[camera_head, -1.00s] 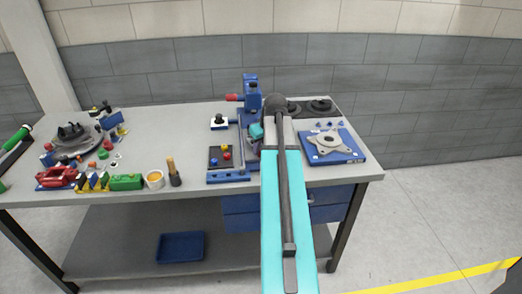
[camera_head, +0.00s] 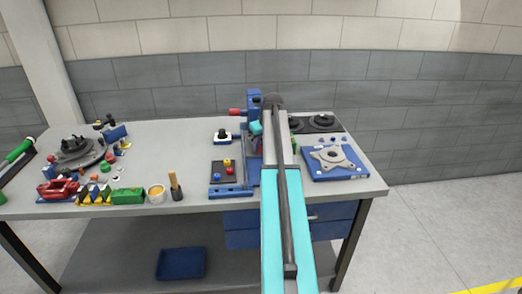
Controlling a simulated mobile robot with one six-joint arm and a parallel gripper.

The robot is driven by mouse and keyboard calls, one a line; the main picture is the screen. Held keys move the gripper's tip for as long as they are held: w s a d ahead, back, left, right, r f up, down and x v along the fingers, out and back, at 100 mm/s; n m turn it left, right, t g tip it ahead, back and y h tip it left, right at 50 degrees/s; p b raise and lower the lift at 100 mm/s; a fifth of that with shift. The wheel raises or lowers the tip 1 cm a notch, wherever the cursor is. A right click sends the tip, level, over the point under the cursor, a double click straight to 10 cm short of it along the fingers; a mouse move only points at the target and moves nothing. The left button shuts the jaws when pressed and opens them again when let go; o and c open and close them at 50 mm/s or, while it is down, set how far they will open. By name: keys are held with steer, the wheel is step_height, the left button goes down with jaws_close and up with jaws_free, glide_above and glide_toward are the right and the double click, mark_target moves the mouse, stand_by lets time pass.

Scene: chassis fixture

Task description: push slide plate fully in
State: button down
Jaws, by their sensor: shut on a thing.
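A blue fixture (camera_head: 254,102) with an upright column and a red knob (camera_head: 237,112) stands on the grey workbench, right of centre. A dark slide plate (camera_head: 223,173) with red, yellow and blue knobs sits on a blue base rail (camera_head: 231,192) at the fixture's front left. My cyan and grey arm reaches over the bench and covers the right part of the fixture. My gripper (camera_head: 257,133) shows only in small part beside the arm, at the fixture. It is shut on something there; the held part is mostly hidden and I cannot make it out.
A blue plate with a grey flange (camera_head: 333,160) lies right of my arm, with dark round parts (camera_head: 315,122) behind it. A white-based black knob (camera_head: 222,136) stands left of the fixture. A cup (camera_head: 156,192) and a brush (camera_head: 175,187) stand near the front edge.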

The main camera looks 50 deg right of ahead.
steer(key=shift+w+d+r, duration=0.1)
steer(key=shift+w+d, duration=0.25)
steer(key=shift+r, duration=0.1)
steer(key=c, duration=1.5)
jaws_free()
steer(key=shift+w, duration=0.1)
steer(key=shift+o, duration=0.2)
steer(key=shift+w+r, duration=0.1)
steer(key=b+v, duration=0.2)
steer(key=v, duration=1.1)
steer(key=shift+s+b, duration=0.3)
steer(key=shift+s, duration=0.1)
